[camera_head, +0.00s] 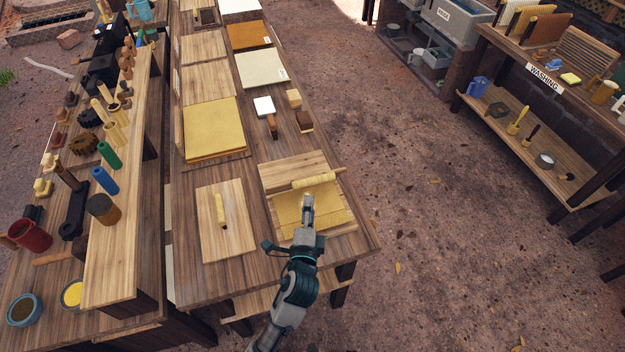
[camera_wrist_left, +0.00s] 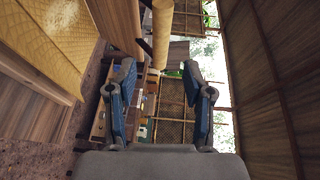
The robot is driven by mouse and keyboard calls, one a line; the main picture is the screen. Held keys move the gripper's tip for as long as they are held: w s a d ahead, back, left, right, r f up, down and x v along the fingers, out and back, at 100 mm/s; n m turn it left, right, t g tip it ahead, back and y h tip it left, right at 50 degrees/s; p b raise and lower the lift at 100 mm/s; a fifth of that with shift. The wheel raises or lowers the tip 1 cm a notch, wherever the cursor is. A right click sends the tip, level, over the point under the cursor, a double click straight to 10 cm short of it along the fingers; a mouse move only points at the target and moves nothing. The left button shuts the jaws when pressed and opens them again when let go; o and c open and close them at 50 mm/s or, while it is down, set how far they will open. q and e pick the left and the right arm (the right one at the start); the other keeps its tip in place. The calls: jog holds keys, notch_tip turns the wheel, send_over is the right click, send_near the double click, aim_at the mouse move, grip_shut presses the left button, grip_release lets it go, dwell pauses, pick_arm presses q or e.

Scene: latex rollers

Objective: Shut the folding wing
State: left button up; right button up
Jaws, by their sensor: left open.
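A wooden board (camera_head: 282,170) lies at the near right of the long bench, with a yellow textured sheet (camera_head: 335,216) and a pale roller (camera_head: 318,180) on it. I cannot tell which part is the folding wing. My left gripper (camera_head: 308,203) is over the sheet, just in front of the roller, and hides part of the sheet. In the wrist view the left gripper (camera_wrist_left: 158,80) is open with nothing between its fingers. The textured sheet (camera_wrist_left: 45,40) shows there at upper left, and the roller (camera_wrist_left: 162,32) at top centre. My right gripper is in neither view.
Another wooden board (camera_head: 238,240) with a small yellow tool (camera_head: 220,210) lies to the left. A yellow slab (camera_head: 213,130) is behind it. A raised shelf (camera_head: 128,215) with several cylinders stands at left. A washing bench (camera_head: 560,170) stands far right, across open ground.

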aim_at(314, 181)
pick_arm(q)
jog(key=w, duration=0.3)
jog(key=w+d, duration=0.1)
jog(key=w, duration=0.2)
jog(key=w+d, duration=0.1)
jog(key=w, duration=0.2)
jog(key=shift+w+f, duration=0.25)
jog(key=shift+f, duration=0.15)
jog(key=shift+w+a, duration=0.2)
jog(key=shift+w, duration=0.15)
jog(key=shift+a, duration=0.35)
jog(key=shift+d, duration=0.25)
grip_shut()
